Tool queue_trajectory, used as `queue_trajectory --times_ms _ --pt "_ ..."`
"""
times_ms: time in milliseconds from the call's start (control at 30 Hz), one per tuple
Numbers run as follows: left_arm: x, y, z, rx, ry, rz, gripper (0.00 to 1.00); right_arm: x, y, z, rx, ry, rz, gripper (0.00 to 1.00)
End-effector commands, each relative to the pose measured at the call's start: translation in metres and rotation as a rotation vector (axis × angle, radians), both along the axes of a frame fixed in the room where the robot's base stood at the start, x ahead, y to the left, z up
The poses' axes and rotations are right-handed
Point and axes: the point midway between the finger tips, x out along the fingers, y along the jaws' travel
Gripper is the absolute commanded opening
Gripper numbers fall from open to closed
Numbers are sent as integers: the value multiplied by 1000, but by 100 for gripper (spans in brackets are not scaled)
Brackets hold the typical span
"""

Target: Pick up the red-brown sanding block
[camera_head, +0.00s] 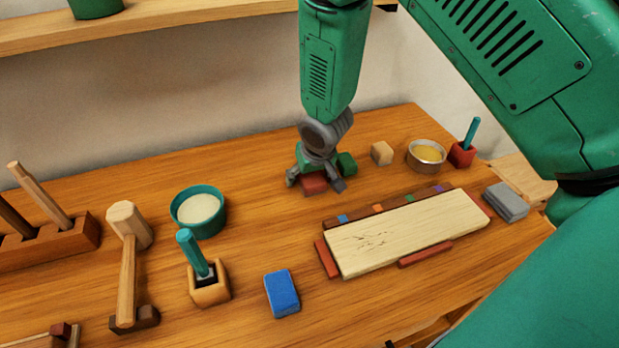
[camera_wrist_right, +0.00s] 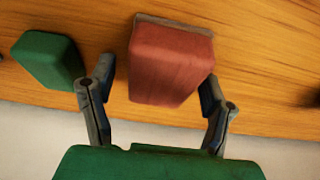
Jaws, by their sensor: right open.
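The red-brown sanding block (camera_head: 314,184) lies on the wooden table toward the back, below my right gripper (camera_head: 317,182). In the right wrist view the block (camera_wrist_right: 171,62) sits between the two fingers of my right gripper (camera_wrist_right: 158,95), with a grey layer along its far edge. The fingers are open on either side of it. The right finger is very close to the block; I cannot tell whether it touches. The gripper partly hides the block in the head view. My left gripper is not in view.
A green block (camera_head: 346,163) stands close beside the right gripper. A pale board (camera_head: 408,234) lies in front. A blue block (camera_head: 282,293) and a teal bowl (camera_head: 199,211) are to the left.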

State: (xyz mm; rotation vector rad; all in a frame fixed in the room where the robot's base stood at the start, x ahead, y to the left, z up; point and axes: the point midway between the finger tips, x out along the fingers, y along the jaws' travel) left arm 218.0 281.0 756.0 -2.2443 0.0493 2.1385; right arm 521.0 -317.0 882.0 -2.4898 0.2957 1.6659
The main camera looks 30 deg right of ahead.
Motion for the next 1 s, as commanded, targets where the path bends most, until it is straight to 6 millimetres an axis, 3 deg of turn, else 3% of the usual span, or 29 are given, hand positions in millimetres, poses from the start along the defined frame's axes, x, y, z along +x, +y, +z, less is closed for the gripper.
queue_trajectory --times_ms 100,133,267,300,667,1000 --pt "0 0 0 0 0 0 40 0 0 0 0 0 0 72" --pt "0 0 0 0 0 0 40 0 0 0 0 0 0 64" --pt "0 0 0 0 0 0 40 0 0 0 0 1 1 19" --pt "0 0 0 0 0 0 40 0 0 0 0 1 1 16" --pt "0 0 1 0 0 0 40 1 0 9 1 -1 0 16" --pt "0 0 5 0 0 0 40 1 0 75 1 -3 0 16"
